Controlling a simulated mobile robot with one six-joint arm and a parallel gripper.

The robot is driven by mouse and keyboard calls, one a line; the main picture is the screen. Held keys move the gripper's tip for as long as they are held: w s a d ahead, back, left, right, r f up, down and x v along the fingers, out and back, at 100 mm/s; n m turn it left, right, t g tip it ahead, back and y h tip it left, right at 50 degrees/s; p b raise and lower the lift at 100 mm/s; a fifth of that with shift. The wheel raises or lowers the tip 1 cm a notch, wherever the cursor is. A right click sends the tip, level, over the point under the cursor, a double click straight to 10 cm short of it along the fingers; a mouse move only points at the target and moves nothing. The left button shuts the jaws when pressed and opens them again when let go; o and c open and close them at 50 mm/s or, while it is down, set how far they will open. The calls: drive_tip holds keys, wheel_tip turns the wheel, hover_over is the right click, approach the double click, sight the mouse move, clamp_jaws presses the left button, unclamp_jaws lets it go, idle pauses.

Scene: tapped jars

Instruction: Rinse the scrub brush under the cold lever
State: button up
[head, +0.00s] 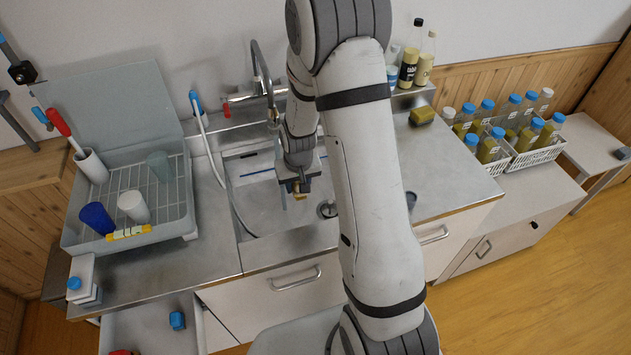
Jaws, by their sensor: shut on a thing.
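My gripper (297,187) points down over the sink basin (262,205), below and a little right of the tap. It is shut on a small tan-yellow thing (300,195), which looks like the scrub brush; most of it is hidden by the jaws. The tap (262,70) has a tall curved spout on the wall behind the basin. A red-marked lever (227,110) shows at the tap's left end. The tap's right end is hidden behind my arm, and I cannot see a cold lever. I cannot tell whether water runs.
A drying rack (180,222) with cups stands left of the sink. A yellow sponge (422,115) and bottles (409,68) are at right. An open drawer (150,325) juts out at the front left.

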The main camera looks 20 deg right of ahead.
drive_tip(key=b, duration=0.1)
drive_tip(key=f+m+b, duration=0.1)
drive_tip(key=b, duration=0.1)
drive_tip(key=shift+d+y, duration=0.3)
drive_tip(key=m+b, duration=0.1)
drive_tip(key=b, duration=0.1)
drive_tip(key=d+m+t+b, duration=0.1)
drive_tip(key=m+b, duration=0.1)
drive_tip(key=b, duration=0.1)
drive_tip(key=shift+s+d+f+y, duration=0.1)
drive_tip(key=shift+s+f+y, duration=0.1)
drive_tip(key=shift+y, duration=0.2)
drive_tip(key=w+a+f+m+t+b, duration=0.1)
drive_tip(key=w+a+m+t+b, duration=0.2)
drive_tip(key=w, duration=0.7)
drive_tip(key=shift+m+b, duration=0.4)
drive_tip(key=shift+m, duration=1)
drive_tip(key=shift+a, duration=0.1)
idle(1.7)
drive_tip(key=shift+s, duration=0.1)
idle(1.5)
